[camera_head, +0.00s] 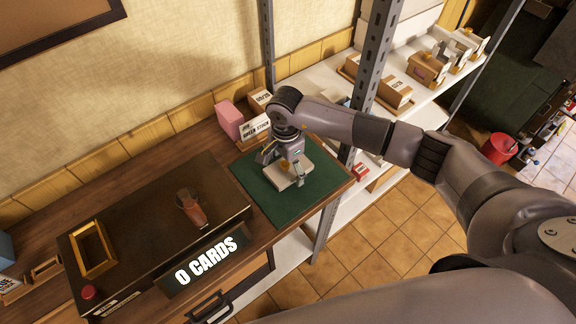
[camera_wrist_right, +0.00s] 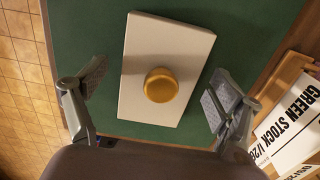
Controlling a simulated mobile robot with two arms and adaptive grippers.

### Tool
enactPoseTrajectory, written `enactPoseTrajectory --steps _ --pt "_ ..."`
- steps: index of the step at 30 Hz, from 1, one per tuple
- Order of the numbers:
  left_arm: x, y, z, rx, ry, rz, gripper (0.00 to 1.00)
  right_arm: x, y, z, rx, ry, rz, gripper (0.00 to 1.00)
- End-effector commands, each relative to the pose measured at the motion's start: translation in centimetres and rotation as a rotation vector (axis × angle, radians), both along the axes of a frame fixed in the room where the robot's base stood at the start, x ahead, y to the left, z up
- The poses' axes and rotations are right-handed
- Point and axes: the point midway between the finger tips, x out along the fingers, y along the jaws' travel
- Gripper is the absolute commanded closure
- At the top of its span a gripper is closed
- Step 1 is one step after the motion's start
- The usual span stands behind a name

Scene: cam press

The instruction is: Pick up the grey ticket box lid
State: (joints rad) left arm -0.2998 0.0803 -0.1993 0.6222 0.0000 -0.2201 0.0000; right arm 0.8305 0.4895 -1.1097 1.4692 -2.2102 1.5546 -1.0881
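The grey ticket box lid (camera_head: 299,177) lies on a green mat (camera_head: 270,206) at the right end of the wooden counter. In the right wrist view the lid (camera_wrist_right: 138,92) is a flat pale rectangle with a round brass knob (camera_wrist_right: 161,85) near its middle. My right gripper (camera_head: 283,168) is over the lid from above. In the right wrist view its fingers (camera_wrist_right: 152,95) are spread wide, one on each side of the lid, with green mat showing between each finger and the lid. Nothing is between the pads except the lid and knob below. My left gripper is in neither view.
A dark press with an "0 CARDS" sign (camera_head: 206,264) and a brass frame (camera_head: 93,248) stands left of the mat. A "GREEN STOCK" box (camera_head: 256,128) and a pink box (camera_head: 229,119) stand behind. A metal shelf post (camera_head: 367,80) rises right of the mat.

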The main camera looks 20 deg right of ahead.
Motion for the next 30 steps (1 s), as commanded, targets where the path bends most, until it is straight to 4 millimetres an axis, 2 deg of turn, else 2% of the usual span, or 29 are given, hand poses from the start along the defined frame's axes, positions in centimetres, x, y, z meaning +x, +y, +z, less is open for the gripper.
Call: enactPoseTrajectory --steps 2,21,30 --pt "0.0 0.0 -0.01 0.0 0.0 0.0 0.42 0.01 -0.02 0.02 0.0 0.0 0.0 0.19" --pt "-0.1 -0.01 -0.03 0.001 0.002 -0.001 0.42 0.03 -0.04 0.06 0.0 0.0 -0.001 0.62" --pt "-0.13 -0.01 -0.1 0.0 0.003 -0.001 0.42 0.07 -0.04 0.22 0.0 -0.001 -0.001 0.63"
